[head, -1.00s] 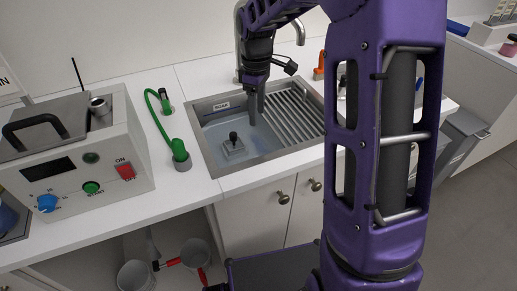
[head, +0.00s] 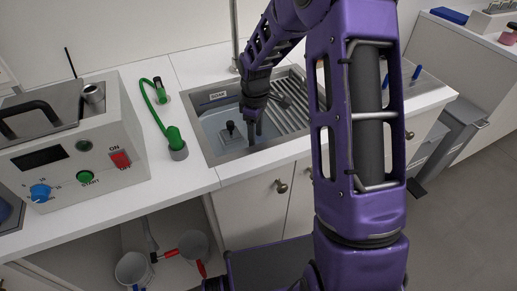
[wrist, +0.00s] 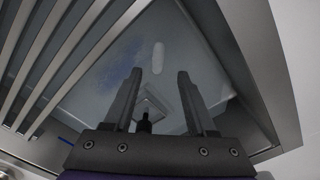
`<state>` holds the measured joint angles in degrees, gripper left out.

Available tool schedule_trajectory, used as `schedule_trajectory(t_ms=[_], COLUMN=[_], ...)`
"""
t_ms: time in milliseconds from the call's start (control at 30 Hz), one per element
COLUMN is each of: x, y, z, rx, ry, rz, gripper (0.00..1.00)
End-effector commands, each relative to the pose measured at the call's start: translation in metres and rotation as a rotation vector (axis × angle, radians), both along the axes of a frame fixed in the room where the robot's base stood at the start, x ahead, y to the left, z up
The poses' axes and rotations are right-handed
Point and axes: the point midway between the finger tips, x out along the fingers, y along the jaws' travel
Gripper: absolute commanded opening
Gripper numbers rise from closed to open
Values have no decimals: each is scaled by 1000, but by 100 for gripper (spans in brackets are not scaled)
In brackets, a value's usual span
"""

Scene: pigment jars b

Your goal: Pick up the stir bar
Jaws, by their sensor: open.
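The stir bar (wrist: 158,56) is a small white capsule lying on the bottom of the sink in the wrist view. It shows just beyond the gap between my fingertips, with nothing touching it. I cannot make it out in the head view. My gripper (wrist: 157,76) is open and empty, its two dark fingers apart. In the head view my gripper (head: 255,135) points down inside the sink, near its front side.
A black-knobbed grey block (head: 230,132) stands in the sink (head: 215,158), left of my gripper; its knob (wrist: 146,122) shows between my fingers. A slatted drainer (head: 294,112) is right. A green hose (head: 150,108) and a control box (head: 100,150) stand left.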

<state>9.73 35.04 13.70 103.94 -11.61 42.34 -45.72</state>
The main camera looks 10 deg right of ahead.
Motion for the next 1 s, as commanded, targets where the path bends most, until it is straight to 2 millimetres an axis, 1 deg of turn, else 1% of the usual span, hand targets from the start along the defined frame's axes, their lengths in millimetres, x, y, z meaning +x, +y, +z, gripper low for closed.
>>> schedule_trajectory(t_ms=[33, 100, 200, 300, 467, 567, 700, 800, 1000], x=[-1, 0, 0, 1, 1, 1, 1, 1, 1], y=[-2, -5, -5, -5, -5, -5, -5, -5, -5], z=[-10, -21, -35, -40, -39, -39, -39, -39, -39], rx=[0, -1, -1, 0, -1, -1, -1, -1, -1], ry=[5, 4, 3, 1, 1, 1, 1, 1, 1], rz=[-1, -1, 1, 1, 0, 0, 0, 0, 0], gripper=[57, 57, 57, 57, 57, 41, 15, 0, 0])
